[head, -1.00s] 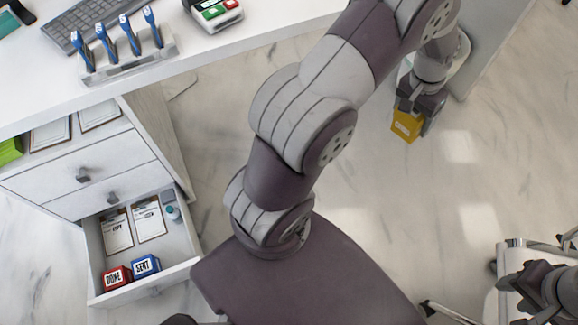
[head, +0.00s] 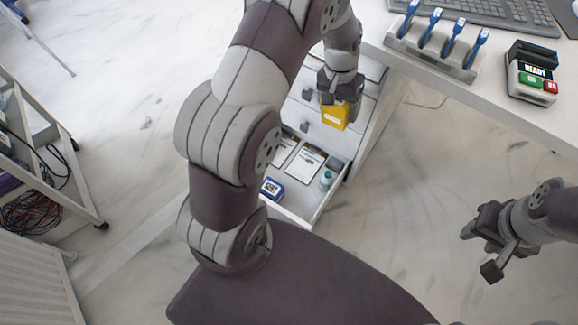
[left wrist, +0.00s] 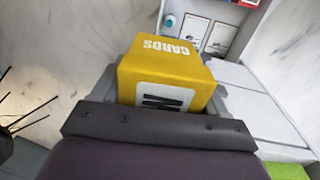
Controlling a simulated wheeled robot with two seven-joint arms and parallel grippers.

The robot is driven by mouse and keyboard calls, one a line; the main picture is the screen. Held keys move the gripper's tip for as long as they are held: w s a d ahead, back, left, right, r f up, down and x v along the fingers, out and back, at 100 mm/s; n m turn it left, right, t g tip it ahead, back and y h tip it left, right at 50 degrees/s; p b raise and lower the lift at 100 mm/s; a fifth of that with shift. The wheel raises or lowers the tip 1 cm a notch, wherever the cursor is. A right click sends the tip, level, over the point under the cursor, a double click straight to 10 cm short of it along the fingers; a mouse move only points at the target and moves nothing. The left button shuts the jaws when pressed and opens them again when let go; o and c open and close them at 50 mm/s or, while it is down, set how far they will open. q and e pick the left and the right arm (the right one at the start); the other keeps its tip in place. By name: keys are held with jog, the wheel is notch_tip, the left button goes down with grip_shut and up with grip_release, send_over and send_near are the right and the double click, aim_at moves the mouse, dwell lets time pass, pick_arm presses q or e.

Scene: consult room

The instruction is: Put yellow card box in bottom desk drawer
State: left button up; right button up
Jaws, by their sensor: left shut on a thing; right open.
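The yellow card box (head: 334,117), marked CARDS, is held in my left gripper (head: 340,92). In the head view it hangs in the air in front of the desk's drawer fronts. It fills the middle of the left wrist view (left wrist: 165,68). The bottom desk drawer (head: 299,202) is pulled open, below the box in the head view; my left arm hides part of it. It also shows at the top of the left wrist view (left wrist: 216,22). My right gripper (head: 480,250) is open and empty over the floor at the right.
The drawer holds a blue SENT box (head: 272,188), paper cards (head: 306,164) and a small bottle (head: 326,180). The desk top bears a rack of blue-handled tools (head: 432,50), a keyboard (head: 500,12) and a card terminal (head: 532,75). A cart (head: 45,140) stands at left.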

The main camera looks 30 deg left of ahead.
pick_arm(q)
jog(key=shift+y, duration=0.7)
jog(key=s+a+f+b, duration=0.1)
jog(key=s+f+b, duration=0.3)
jog(key=f, duration=1)
jog(key=s+a+f+b, duration=0.1)
jog(key=s+f+b, duration=0.3)
jog(key=f+b, duration=0.7)
jog(key=s+a+f+b, duration=0.1)
jog(key=s+f+b, duration=0.3)
jog(key=f, duration=1.3)
jog(key=shift+s+a+f+b, duration=0.1)
jog(key=shift+s+a+b, duration=0.15)
jog(key=shift+b, duration=1.4)
notch_tip(320, 180, down, 5)
jog(key=b, duration=0.3)
jog(key=shift+w+r, duration=0.1)
jog(key=shift+r, duration=0.3)
jog(key=shift+c, duration=0.6)
jog(key=shift+f, duration=0.15)
jog(key=o, duration=1.3)
